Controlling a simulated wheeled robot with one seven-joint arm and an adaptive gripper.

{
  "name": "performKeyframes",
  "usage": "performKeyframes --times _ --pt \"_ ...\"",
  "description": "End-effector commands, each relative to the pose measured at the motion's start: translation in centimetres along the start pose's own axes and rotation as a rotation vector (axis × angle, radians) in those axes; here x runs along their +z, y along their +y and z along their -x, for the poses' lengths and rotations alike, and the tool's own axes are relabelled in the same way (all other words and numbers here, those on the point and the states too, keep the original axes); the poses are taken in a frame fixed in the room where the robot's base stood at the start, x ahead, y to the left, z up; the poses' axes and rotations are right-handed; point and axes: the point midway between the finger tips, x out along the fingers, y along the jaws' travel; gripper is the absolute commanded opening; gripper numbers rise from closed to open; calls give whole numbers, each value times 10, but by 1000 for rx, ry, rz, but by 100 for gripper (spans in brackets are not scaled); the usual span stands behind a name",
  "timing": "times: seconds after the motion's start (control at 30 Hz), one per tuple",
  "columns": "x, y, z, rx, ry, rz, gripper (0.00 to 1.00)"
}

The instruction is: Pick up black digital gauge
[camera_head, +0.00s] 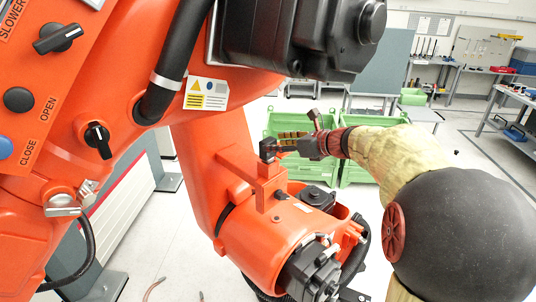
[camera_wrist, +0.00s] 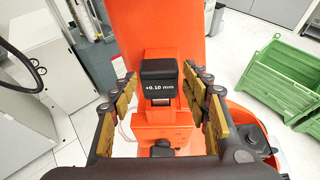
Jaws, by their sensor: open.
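The black digital gauge (camera_wrist: 158,73) is a small dark box with a display reading "+0.10 mm". It sits on an orange bracket of the large orange machine. In the head view the gauge (camera_head: 267,149) shows small at the top of the bracket. My gripper (camera_wrist: 160,82) is open, with its tan-padded fingers to the left and right of the gauge. In the head view my gripper (camera_head: 281,142) reaches in from the right and its tips are close to the gauge. I cannot tell whether a finger touches it. Nothing is held.
The orange machine (camera_head: 208,165) fills the left and middle, with its column behind the gauge. Green crates (camera_head: 357,171) stand on the floor behind. A panel with switches (camera_head: 62,85) is at upper left. Workbenches are at the far right.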

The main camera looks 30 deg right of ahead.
Motion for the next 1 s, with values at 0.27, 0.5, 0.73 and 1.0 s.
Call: performKeyframes --times 0.27,0.5,0.73,1.0 --pt "-2 1 -36 2 2 0 47" --pt "-1 0 -49 -1 1 1 47" --pt "-1 0 -48 -1 1 1 40" --pt "-1 0 -48 -1 1 1 24"
